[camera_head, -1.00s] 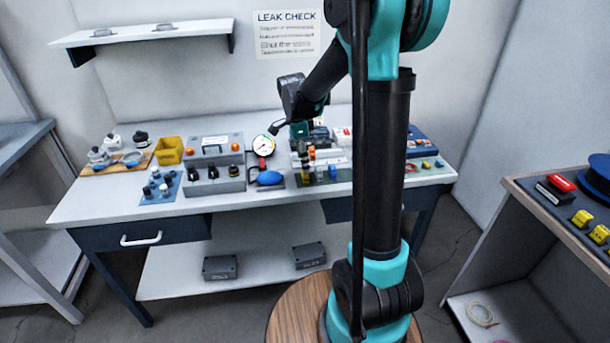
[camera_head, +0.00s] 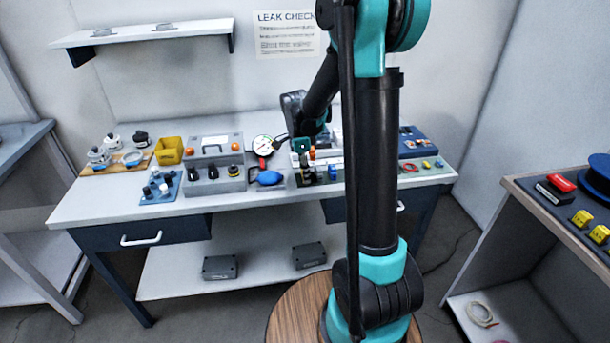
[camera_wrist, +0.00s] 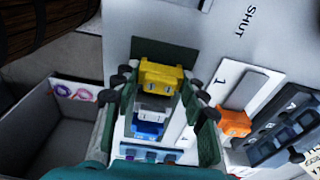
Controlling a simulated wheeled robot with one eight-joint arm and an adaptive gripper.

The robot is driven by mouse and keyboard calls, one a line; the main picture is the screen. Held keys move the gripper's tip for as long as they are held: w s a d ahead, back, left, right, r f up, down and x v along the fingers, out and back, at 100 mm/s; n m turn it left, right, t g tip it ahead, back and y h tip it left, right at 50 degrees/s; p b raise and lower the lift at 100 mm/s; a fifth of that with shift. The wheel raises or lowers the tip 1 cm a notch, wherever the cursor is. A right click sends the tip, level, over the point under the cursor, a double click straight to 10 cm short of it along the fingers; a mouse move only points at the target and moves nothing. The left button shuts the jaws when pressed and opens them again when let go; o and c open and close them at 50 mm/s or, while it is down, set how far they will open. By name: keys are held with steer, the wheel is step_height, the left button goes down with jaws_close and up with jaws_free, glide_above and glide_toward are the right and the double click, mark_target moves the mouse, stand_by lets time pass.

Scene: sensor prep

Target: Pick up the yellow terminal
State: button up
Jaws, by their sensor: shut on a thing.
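The yellow terminal (camera_wrist: 160,76) sits between the fingertips of my gripper (camera_wrist: 158,86) in the wrist view. My gripper is shut on it, with a dark finger at each side. A white terminal (camera_wrist: 152,115) and a blue terminal (camera_wrist: 148,130) lie just below it in the picture, in the same row. In the head view my gripper (camera_head: 304,160) is low over the terminal row at the middle of the bench, and I cannot make out the yellow terminal there.
The bench (camera_head: 110,205) holds a grey switch box (camera_head: 213,180), a round gauge (camera_head: 263,146), a blue bulb (camera_head: 270,178) and a yellow bin (camera_head: 168,150) left of my gripper. A blue case (camera_head: 412,143) stands to the right. An open grey bin (camera_wrist: 65,135) is left in the wrist view.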

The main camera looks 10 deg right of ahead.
steer(key=shift+r, duration=0.15)
step_height(320, 180, up, 20)
stand_by(0.7)
